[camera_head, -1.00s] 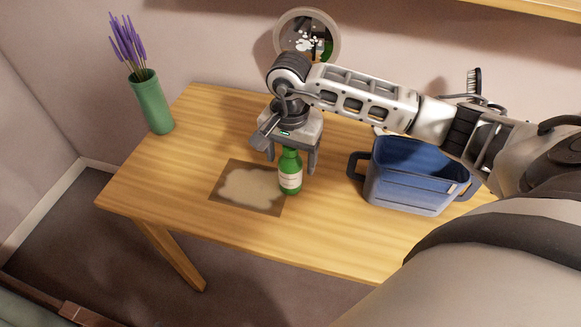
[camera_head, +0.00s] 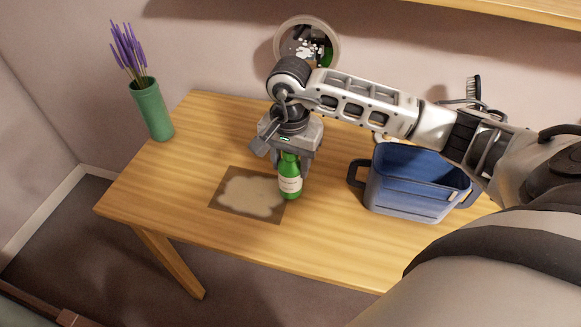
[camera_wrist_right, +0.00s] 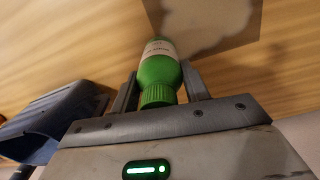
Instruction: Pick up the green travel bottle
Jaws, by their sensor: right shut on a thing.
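The green travel bottle (camera_head: 290,184) has a white label and stands upright on the wooden table, at the right edge of a brown mat with a pale blotch. My right gripper (camera_head: 290,160) comes down on it from above and is shut on its upper part. In the right wrist view the green bottle (camera_wrist_right: 160,72) sits between the two fingers of my right gripper (camera_wrist_right: 160,88), its ribbed cap toward the palm. Whether its base touches the table is hard to tell. My left gripper is not in view.
The brown mat (camera_head: 228,209) lies left of the bottle. A blue bin (camera_head: 405,198) with handles stands to the right; it also shows in the wrist view (camera_wrist_right: 45,122). A green vase (camera_head: 152,110) with purple stems stands at the table's back left. A round mirror (camera_head: 307,20) is behind. The table's front left is clear.

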